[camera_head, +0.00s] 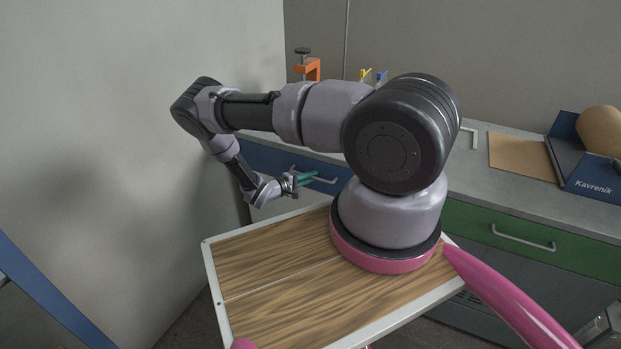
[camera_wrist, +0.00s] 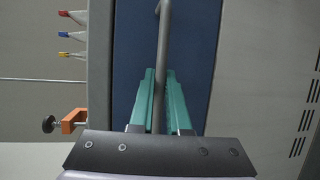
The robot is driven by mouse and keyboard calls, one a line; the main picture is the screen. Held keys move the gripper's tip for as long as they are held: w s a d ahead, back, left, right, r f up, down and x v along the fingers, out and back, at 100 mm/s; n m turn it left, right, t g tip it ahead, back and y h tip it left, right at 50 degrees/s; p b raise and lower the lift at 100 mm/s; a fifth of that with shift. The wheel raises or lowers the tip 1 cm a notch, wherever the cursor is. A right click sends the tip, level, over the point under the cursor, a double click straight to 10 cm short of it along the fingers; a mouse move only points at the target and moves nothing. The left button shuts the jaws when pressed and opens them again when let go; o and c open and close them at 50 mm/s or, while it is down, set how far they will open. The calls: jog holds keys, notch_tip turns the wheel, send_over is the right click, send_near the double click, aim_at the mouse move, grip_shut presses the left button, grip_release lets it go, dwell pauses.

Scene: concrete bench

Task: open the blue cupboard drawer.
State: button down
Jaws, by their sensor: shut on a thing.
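The blue drawer (camera_head: 262,160) is at the left end of the bench, partly hidden behind my arm, and its front looks flush with the bench. Its grey bar handle (camera_head: 326,180) shows in the head view. In the wrist view the blue drawer front (camera_wrist: 198,50) is turned sideways and the handle (camera_wrist: 163,50) runs down between my fingers. My gripper (camera_head: 302,179) has green fingers and is shut on the handle; the fingers also show in the wrist view (camera_wrist: 161,95), one on each side of the bar.
A green drawer (camera_head: 490,232) with its own handle is to the right. An orange clamp (camera_head: 312,69) stands at the bench's back. A blue box (camera_head: 585,165) and a brown board (camera_head: 522,158) lie on the bench top. A pale wall (camera_head: 130,110) is close on the left.

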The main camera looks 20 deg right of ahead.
jog(key=shift+a, duration=0.1)
jog(key=s+a, duration=0.8)
jog(key=a, duration=0.3)
jog(key=s+a, duration=0.9)
jog(key=a, duration=0.2)
jog(key=shift+s+a, duration=0.15)
jog(key=shift+s, duration=0.1)
jog(key=c, duration=1.2)
grip_release()
jog(key=shift+o, duration=0.2)
jog(key=v, duration=1)
jog(key=shift+a, duration=0.4)
jog(key=shift+r, duration=0.1)
